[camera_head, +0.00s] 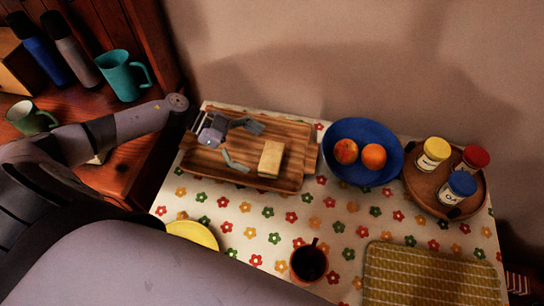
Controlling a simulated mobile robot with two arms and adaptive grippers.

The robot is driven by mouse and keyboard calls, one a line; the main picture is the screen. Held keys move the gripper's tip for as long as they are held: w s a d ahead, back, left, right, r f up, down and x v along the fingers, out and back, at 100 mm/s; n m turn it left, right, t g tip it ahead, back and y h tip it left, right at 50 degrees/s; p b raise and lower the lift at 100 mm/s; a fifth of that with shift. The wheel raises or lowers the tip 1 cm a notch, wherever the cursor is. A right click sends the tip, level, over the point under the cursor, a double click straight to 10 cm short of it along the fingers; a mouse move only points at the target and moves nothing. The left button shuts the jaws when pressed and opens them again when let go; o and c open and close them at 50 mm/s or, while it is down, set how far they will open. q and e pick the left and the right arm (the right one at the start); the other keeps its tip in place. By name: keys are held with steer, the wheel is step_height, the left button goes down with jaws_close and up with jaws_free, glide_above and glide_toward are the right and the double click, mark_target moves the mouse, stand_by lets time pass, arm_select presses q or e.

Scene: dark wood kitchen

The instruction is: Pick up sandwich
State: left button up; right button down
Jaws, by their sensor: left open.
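The sandwich (271,158) is a small, light tan block lying on the right half of a wooden tray (288,183) on the table. My left gripper (241,144) is over the tray, just left of the sandwich. Its two grey fingers are spread apart and point toward the sandwich, with nothing between them. The gripper looks apart from the sandwich; its exact height above the tray is hard to tell. My right gripper does not show.
A blue bowl (338,172) with two fruits stands right of the tray. A round wooden tray (421,188) with several jars is further right. A dark-filled cup (309,263), yellow plate (193,234) and woven mat (430,275) are nearer. A teal mug (120,76) stands on the left counter.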

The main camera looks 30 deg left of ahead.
mark_target(269, 155)
arm_select(q)
steer(key=shift+p+x, duration=0.55)
steer(key=shift+x, duration=2.45)
steer(key=shift+w+r, duration=0.1)
steer(key=shift+c, duration=0.2)
steer(key=c, duration=1.1)
